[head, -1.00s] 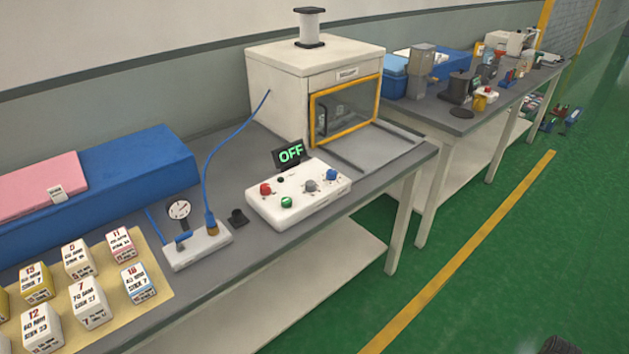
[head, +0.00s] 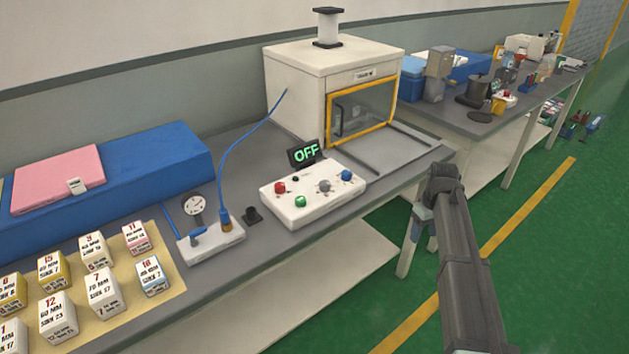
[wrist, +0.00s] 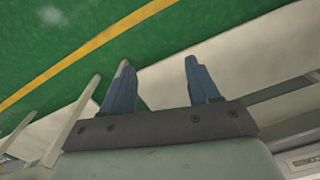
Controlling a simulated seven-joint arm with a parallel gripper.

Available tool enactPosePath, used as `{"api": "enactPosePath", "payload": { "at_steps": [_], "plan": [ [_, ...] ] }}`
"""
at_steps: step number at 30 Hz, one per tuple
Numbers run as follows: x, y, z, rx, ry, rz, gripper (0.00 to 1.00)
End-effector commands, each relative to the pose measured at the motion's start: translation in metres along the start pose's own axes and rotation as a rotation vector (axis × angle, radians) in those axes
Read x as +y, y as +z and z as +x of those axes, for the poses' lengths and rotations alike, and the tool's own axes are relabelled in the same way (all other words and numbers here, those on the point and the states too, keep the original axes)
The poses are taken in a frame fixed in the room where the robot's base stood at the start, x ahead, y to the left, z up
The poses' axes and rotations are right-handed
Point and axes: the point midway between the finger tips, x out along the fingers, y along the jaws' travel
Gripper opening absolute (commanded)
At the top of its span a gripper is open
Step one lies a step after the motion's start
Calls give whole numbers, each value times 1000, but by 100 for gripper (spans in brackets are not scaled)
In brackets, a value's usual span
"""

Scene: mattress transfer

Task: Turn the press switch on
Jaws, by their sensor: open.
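A white control box (head: 312,197) lies on the grey workbench. On it are a red knob (head: 280,188), a green knob (head: 300,201), a grey knob (head: 324,186), a blue knob (head: 346,175) and a small black one. Which is the press switch, I cannot tell. A black display (head: 305,153) behind the box reads OFF in green. The white press cabinet (head: 310,85) with an orange-framed window stands behind it. My gripper (wrist: 160,62) shows open and empty in the wrist view, above the floor and bench edge. In the head view my arm reaches up right of the box, apart from it.
Left of the box are a small black piece (head: 253,215) and a white gauge block (head: 210,241) with a blue hose. Labelled boxes stand on a tan mat (head: 165,296). A blue block (head: 185,160) lies behind. A second bench (head: 480,120) is at the right.

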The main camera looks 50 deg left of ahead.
Motion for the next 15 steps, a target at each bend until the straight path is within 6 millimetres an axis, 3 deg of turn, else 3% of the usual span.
{"api": "enactPosePath", "payload": {
  "at_steps": [1, 3, 8, 15],
  "plan": [
    [-15, -30, -14, 0, 0, -57, 60],
    [-39, -59, -32, -1, -1, -133, 60],
    [-102, -122, -76, -5, -3, -307, 60],
    [-212, -202, -147, -12, -8, -567, 60]
  ]
}}
